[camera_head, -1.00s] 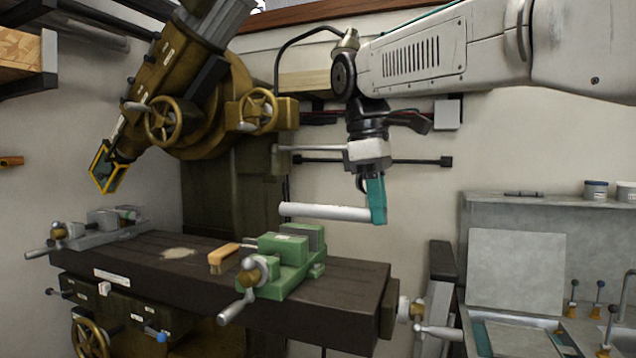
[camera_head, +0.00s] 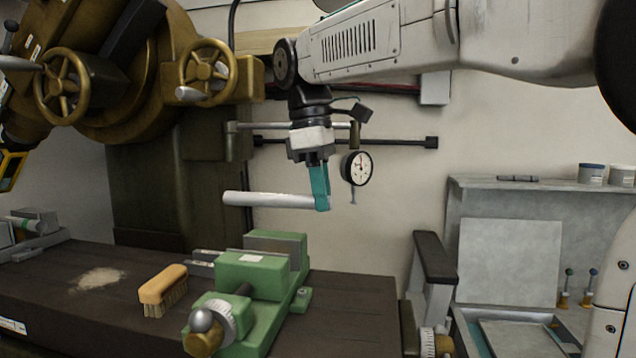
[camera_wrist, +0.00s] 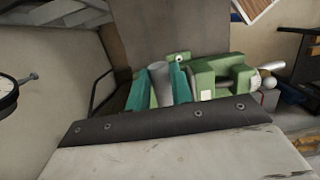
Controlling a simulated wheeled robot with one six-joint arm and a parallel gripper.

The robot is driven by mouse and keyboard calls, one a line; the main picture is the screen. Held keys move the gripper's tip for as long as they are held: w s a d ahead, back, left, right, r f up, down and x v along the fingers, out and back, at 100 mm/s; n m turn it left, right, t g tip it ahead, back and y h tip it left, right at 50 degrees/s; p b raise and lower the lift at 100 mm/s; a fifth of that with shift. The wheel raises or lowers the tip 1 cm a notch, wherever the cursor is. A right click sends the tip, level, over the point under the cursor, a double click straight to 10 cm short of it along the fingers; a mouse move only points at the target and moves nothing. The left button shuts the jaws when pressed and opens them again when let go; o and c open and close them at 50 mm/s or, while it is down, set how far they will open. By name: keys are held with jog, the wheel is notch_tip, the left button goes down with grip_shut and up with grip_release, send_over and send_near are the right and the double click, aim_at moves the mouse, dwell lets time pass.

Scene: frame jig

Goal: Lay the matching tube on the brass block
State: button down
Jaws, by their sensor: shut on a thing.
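A pale grey-white tube (camera_head: 270,199) hangs nearly level in the air above the green vise (camera_head: 262,278). My gripper (camera_head: 320,190), with teal fingers, is shut on the tube's right end. In the wrist view the tube (camera_wrist: 160,85) sits between the two teal fingers, its far part pointing away from the wrist. The green vise also shows in the wrist view (camera_wrist: 222,78), right of the fingers. The tube is clear of the vise and touches nothing but my fingers. I cannot make out a brass block for certain in either view.
A brush (camera_head: 162,288) lies on the dark machine table (camera_head: 60,300) beside the vise. A dial gauge (camera_head: 357,168) hangs just right of my gripper. A brass-coloured machine head with handwheels (camera_head: 207,72) stands at upper left. A grey bench (camera_head: 510,262) is at right.

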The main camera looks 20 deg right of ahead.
notch_tip(320, 180, down, 6)
jog(key=shift+f, duration=0.15)
dwell(0.6)
jog(key=shift+f, duration=1.45)
dwell(1.2)
jog(key=c, duration=1.1)
grip_release()
jog(key=shift+c, duration=0.2)
jog(key=shift+r, duration=0.1)
jog(key=shift+r, duration=4.4)
